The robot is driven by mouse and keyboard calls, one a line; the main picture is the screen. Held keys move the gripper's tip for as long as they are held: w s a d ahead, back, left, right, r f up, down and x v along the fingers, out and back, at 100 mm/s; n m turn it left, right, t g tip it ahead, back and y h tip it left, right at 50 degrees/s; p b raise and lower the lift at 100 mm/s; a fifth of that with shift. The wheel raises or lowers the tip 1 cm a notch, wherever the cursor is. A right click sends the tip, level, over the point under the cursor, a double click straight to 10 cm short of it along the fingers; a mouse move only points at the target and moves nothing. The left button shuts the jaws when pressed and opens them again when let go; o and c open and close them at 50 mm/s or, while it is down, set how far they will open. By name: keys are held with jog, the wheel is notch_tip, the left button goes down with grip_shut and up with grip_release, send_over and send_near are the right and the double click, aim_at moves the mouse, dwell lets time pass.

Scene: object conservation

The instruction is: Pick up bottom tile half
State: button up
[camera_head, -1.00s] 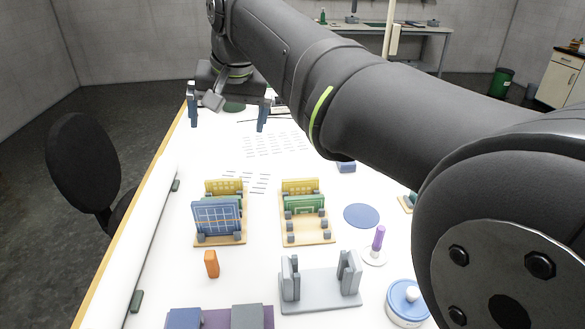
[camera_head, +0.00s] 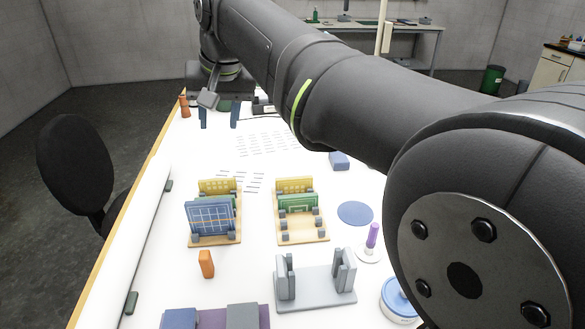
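My gripper (camera_head: 219,115) is at the far left end of the white table, pointing down. Its two blue-grey fingers stand apart with a gap between them. A dark green piece (camera_head: 224,104) shows between and behind the fingers; it is small and partly hidden, and I cannot tell whether it is the bottom tile half or whether a finger touches it. A blue panel with an orange grid (camera_head: 212,220) stands upright in the left wooden rack (camera_head: 216,240), in front of green and yellow panels.
The right rack (camera_head: 303,230) holds green and yellow panels. My arm hides the right side.

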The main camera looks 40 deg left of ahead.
jog(key=w+a+f+n+h, duration=0.2)
jog(key=a+f+n, duration=0.3)
jog(key=a+n, duration=0.25)
jog(key=n+g+h, duration=0.1)
jog(key=n+h, duration=0.1)
jog(key=n, duration=0.7)
send_over(214, 197)
notch_tip(214, 197, down, 6)
jog(key=f, duration=1.2)
jog(key=shift+s+a, duration=0.25)
jog(key=shift+a, duration=0.05)
jog(key=shift+w+d+f, duration=0.1)
jog(key=shift+d+f, duration=0.1)
jog(key=shift+f, duration=1.2)
jog(key=shift+w+d+f, duration=0.1)
jog(key=shift+d+f, duration=0.1)
jog(key=shift+f, duration=1.15)
jog(key=shift+c, duration=0.4)
grip_shut()
